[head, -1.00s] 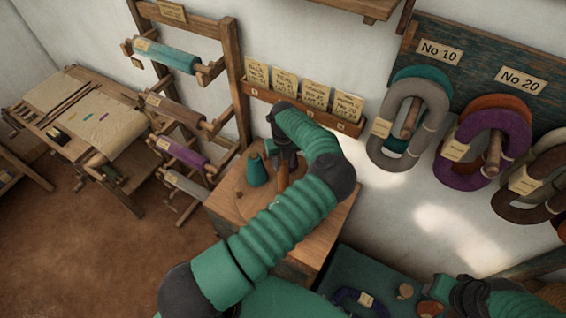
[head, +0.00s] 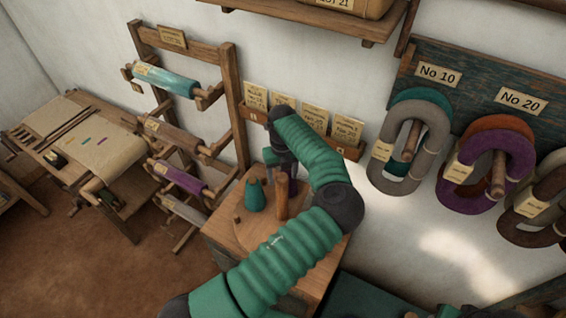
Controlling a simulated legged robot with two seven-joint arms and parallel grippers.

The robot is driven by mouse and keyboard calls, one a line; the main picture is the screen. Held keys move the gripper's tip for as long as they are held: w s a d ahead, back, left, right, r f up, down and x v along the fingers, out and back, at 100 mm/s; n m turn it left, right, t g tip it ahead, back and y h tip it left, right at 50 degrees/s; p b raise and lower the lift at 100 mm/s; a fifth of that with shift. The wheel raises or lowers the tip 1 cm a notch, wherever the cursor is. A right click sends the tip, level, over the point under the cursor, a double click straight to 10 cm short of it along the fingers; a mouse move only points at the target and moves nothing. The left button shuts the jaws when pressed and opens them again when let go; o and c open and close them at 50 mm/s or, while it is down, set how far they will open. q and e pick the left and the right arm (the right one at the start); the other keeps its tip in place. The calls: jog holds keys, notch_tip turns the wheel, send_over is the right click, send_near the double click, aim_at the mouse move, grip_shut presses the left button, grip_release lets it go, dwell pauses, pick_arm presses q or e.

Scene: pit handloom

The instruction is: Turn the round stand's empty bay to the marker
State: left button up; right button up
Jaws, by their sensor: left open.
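My left gripper (head: 282,168) is open over the far side of the stand, just behind the post. Its fingertips are small and partly hidden, so I cannot tell whether they touch anything. A small wooden block (head: 237,219) shows at the stand's left edge; I cannot tell whether it is the marker. The empty bay is not clearly visible.
A card rack (head: 354,152) is on the wall close behind my left gripper. A wooden frame with yarn rollers (head: 238,110) stands left of the cabinet (head: 235,262). Yarn hanks (head: 432,143) hang at right. Floor (head: 110,270) is free at lower left.

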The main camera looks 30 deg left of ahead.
pick_arm(q)
notch_tip(320, 180, up, 10)
jog(key=shift+w+p, duration=0.15)
jog(key=shift+p, duration=0.3)
